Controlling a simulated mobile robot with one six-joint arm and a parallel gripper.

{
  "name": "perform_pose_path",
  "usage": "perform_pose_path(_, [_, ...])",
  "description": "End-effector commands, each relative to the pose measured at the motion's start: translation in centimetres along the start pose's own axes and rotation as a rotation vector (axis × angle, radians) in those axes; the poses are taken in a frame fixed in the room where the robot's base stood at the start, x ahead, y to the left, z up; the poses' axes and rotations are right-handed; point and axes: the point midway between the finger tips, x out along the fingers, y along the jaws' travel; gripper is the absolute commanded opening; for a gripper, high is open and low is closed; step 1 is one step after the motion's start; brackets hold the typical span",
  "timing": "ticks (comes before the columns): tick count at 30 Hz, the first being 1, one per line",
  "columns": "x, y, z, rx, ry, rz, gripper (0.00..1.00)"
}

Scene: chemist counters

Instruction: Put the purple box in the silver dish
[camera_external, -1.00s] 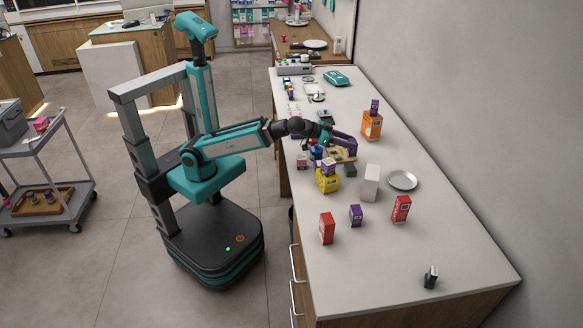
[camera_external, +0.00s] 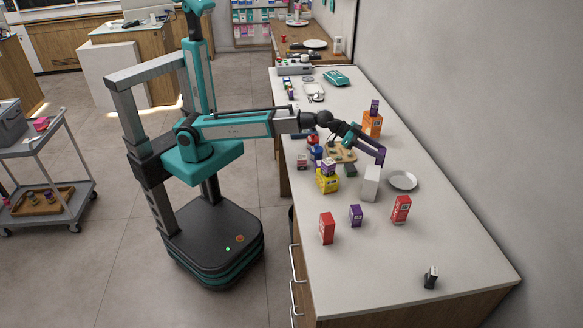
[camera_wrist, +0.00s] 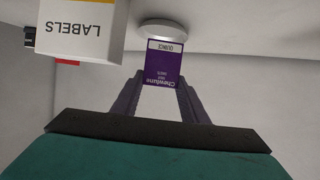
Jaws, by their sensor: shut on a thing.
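My gripper (camera_external: 379,154) is shut on a purple box and holds it above the counter. In the wrist view the purple box (camera_wrist: 163,62), with a white band, sits between the two fingertips of my gripper (camera_wrist: 160,84). In the external view I cannot clearly tell the box from the dark fingers. The silver dish (camera_external: 403,180) lies on the counter, just below and to the right of my gripper in the external view. The dish (camera_wrist: 166,28) also shows beyond the box in the wrist view, partly hidden by it. The dish looks empty in the external view.
A white box (camera_external: 371,184) stands close left of the dish; it looms at the wrist view's upper left (camera_wrist: 84,30). A red box (camera_external: 401,209), another purple box (camera_external: 355,215) and a yellow box (camera_external: 327,181) stand nearby. An orange box (camera_external: 372,124) stands behind. The front right counter is mostly clear.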

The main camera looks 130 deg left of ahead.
Motion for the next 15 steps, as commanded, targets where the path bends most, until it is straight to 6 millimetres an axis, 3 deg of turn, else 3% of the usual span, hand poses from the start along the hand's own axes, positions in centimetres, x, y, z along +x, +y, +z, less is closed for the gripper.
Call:
perform_pose_path(1, [0.6,0.0,-1.1,0.005,-0.001,0.018,0.18])
perform_pose_path(15, [4.8,0.7,-4.8,0.069,-0.002,0.172,0.18])
